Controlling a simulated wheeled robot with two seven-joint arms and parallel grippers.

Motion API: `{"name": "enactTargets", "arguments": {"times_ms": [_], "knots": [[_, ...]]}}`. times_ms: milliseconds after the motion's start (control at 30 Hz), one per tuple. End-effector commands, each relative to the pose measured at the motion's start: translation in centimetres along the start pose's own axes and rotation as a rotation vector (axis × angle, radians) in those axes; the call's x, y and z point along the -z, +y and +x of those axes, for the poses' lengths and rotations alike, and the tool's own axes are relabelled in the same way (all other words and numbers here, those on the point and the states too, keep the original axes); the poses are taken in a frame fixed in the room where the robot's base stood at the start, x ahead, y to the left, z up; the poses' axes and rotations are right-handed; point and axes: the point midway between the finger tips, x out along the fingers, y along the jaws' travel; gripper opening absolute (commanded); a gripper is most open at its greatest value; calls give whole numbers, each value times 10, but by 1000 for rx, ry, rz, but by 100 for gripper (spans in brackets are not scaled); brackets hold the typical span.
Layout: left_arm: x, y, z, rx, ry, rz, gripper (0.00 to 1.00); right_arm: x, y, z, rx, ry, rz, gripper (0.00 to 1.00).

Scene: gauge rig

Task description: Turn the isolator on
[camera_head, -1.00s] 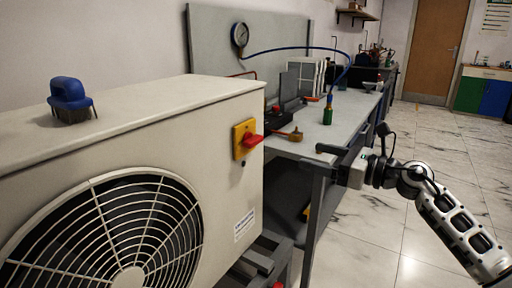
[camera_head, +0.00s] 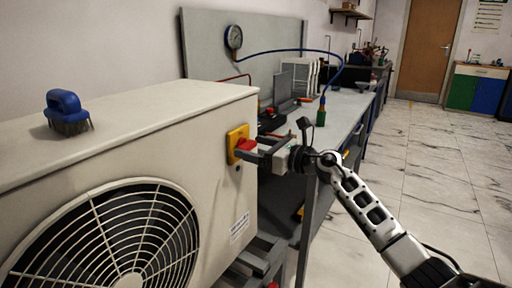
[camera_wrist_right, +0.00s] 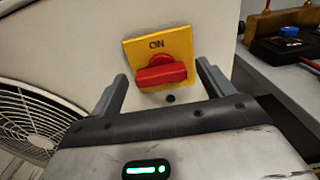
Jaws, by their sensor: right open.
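The isolator (camera_head: 237,143) is a yellow plate with a red rotary handle on the end face of the beige outdoor unit (camera_head: 150,120). In the right wrist view the isolator plate (camera_wrist_right: 185,48) shows the word ON at its top. Its red handle (camera_wrist_right: 161,72) lies roughly level, slightly tilted. My right gripper (camera_head: 247,152) is open in front of the handle. In the right wrist view its fingers (camera_wrist_right: 162,85) stand on either side of the handle, apart from it. I cannot tell how deep the fingertips reach. My left gripper is not in view.
A blue brush (camera_head: 67,110) stands on top of the unit. A gauge (camera_head: 234,38) is on the back panel. The floor at right is clear.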

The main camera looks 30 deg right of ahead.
Motion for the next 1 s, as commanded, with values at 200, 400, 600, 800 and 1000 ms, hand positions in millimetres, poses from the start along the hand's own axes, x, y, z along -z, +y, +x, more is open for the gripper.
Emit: {"name": "enactTargets", "arguments": {"times_ms": [200,400,600,800,1000], "knots": [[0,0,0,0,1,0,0,0,0,0,0,1,0,77],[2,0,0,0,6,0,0,0,0,0,0,1,0,35],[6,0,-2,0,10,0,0,0,0,0,0,1,10,35],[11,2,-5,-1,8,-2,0,-1,0,0,0,2,74,35],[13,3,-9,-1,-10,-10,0,-2,-1,-1,1,4,211,35]]}}
